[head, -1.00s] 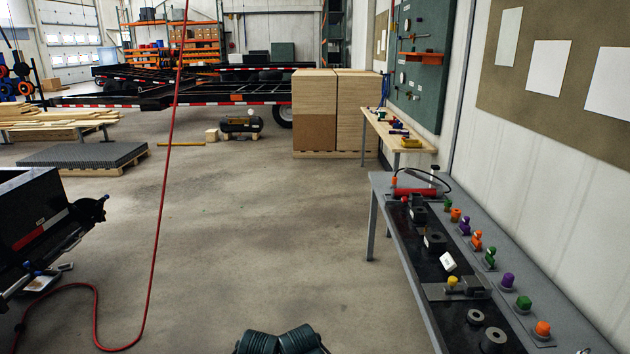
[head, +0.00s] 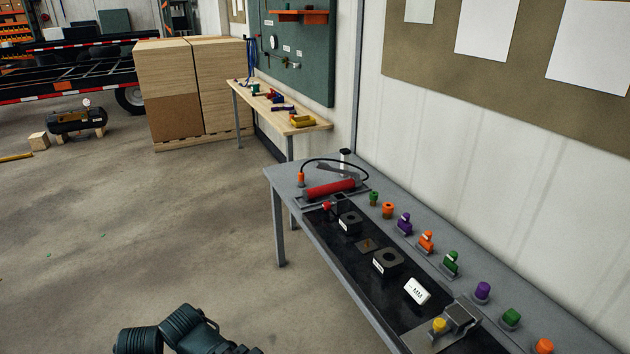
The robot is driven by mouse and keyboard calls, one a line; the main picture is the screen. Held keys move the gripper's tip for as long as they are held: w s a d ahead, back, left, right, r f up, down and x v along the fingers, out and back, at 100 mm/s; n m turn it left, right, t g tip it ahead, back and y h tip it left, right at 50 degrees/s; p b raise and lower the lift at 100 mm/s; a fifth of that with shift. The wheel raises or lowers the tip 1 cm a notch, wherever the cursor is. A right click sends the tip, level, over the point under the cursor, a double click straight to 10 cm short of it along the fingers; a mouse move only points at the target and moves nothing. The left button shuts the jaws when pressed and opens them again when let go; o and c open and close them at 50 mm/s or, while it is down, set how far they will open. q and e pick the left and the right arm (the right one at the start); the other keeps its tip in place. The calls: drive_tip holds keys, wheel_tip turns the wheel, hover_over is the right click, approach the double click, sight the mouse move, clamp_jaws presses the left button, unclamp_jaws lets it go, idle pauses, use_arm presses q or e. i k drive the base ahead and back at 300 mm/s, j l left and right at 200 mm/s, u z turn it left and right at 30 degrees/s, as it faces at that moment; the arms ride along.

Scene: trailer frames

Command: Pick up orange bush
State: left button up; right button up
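Three orange parts stand in the row along the wall side of the grey bench. A short orange flanged part (head: 387,210), which looks like a bush, is near the far end. A taller stepped orange part (head: 427,241) stands on a small grey base in the middle. A third orange part (head: 543,346) is at the near end, cut by the bottom edge. Which one is called the bush is not certain. Dark ribbed arm links of mine show at the bottom, left of the bench. No gripper fingers are in view.
The grey bench (head: 277,185) also holds green and purple parts, black blocks (head: 388,263), a white label block (head: 417,291), a yellow part (head: 439,326) and a red cylinder (head: 331,189). The wall rises behind. Floor left of the bench is clear.

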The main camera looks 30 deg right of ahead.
sight(387, 207)
drive_tip(key=i, duration=2.8)
drive_tip(key=z, duration=4.35)
